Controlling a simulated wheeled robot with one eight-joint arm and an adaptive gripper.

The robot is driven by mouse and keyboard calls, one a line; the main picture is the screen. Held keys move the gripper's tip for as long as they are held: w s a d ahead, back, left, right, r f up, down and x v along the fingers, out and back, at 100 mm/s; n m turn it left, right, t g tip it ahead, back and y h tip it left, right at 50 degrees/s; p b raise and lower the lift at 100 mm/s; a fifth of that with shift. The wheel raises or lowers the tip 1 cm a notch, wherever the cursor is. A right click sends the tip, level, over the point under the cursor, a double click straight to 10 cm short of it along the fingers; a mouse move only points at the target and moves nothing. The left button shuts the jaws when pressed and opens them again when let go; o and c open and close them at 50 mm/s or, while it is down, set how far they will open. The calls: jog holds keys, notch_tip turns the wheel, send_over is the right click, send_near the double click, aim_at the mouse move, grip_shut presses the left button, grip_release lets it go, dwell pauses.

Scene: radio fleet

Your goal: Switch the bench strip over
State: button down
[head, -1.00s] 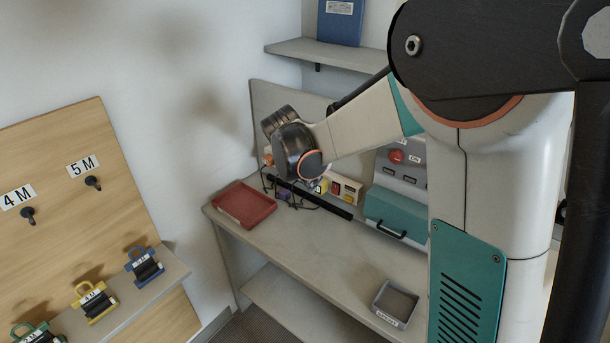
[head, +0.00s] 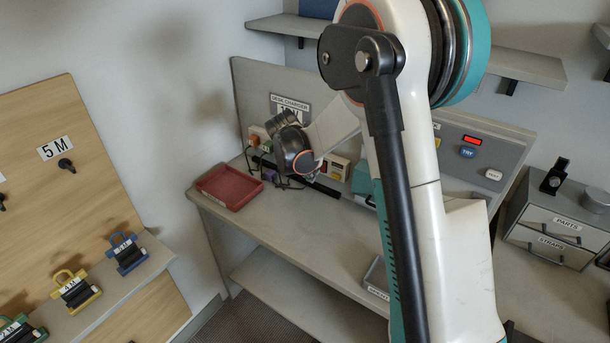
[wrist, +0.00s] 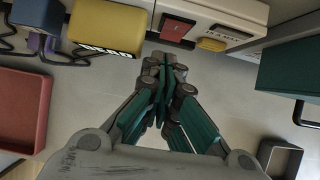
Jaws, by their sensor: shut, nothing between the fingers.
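A pale unit (wrist: 222,12), which may be the bench strip, runs along the back of the bench at the top of the wrist view. It carries a red switch (wrist: 178,28), a dark labelled panel and a small yellow piece (wrist: 212,45). In the head view its red part (head: 337,168) shows just right of my wrist. My gripper (wrist: 165,68) is shut and empty, pointing at the bench just short of the red switch. I cannot tell the switch's position.
A yellow block (wrist: 108,28) and dark cables lie left of the switch. A red tray (head: 229,187) stands at the bench's left end. A teal box (wrist: 290,80) and a grey bin (wrist: 282,158) are at right. The bench front is mostly clear.

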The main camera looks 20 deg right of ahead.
jog(key=shift+w+d+f, duration=0.2)
jog(key=shift+w+d, duration=0.3)
jog(key=shift+d, duration=0.25)
jog(key=shift+w+d+f+b, duration=0.2)
jog(key=shift+d+f+b, duration=0.15)
jog(key=shift+f, duration=0.2)
jog(key=shift+r, duration=0.1)
